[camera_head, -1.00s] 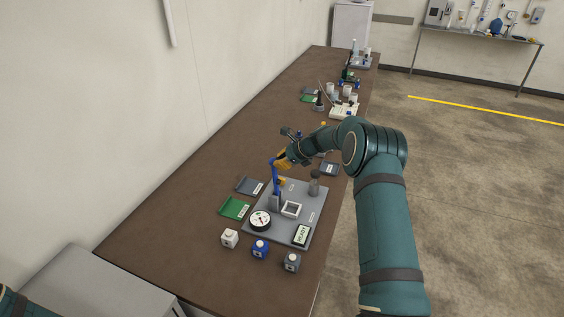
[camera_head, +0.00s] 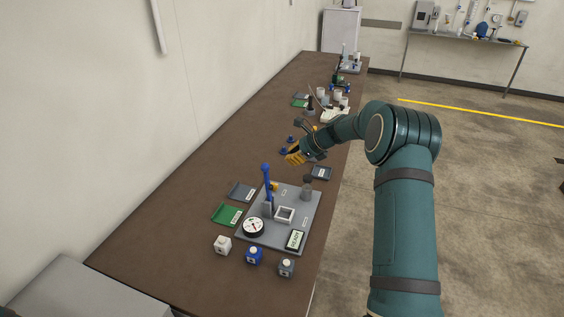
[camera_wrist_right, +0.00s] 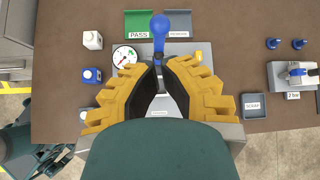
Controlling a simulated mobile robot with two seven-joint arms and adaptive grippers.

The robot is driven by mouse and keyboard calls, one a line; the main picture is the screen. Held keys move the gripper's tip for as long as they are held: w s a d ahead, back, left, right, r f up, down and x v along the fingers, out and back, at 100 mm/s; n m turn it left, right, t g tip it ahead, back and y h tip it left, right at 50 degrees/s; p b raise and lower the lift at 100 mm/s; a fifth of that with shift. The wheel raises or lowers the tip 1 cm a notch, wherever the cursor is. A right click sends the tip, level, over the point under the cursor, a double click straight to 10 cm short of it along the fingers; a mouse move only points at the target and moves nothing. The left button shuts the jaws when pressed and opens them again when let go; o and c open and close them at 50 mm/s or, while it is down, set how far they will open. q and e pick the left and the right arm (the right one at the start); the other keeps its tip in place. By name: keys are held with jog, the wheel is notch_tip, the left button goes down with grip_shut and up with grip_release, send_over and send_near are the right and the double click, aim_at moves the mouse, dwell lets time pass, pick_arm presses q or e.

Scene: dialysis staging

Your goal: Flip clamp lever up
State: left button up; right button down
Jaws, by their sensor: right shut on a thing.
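The clamp lever (camera_head: 267,184) is blue and stands upright on the grey station plate (camera_head: 300,214). Its rounded blue top also shows in the right wrist view (camera_wrist_right: 160,26). My right gripper (camera_head: 290,158) has yellow fingers and is beyond the lever, visibly apart from it in the head view. In the right wrist view, the fingers (camera_wrist_right: 159,70) are close together, with the lever lined up between and beyond them. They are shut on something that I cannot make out.
White (camera_head: 222,245), blue (camera_head: 254,256) and grey (camera_head: 286,268) containers stand in front.

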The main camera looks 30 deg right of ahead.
jog(key=shift+v, duration=1.1)
jog(key=shift+f, duration=0.1)
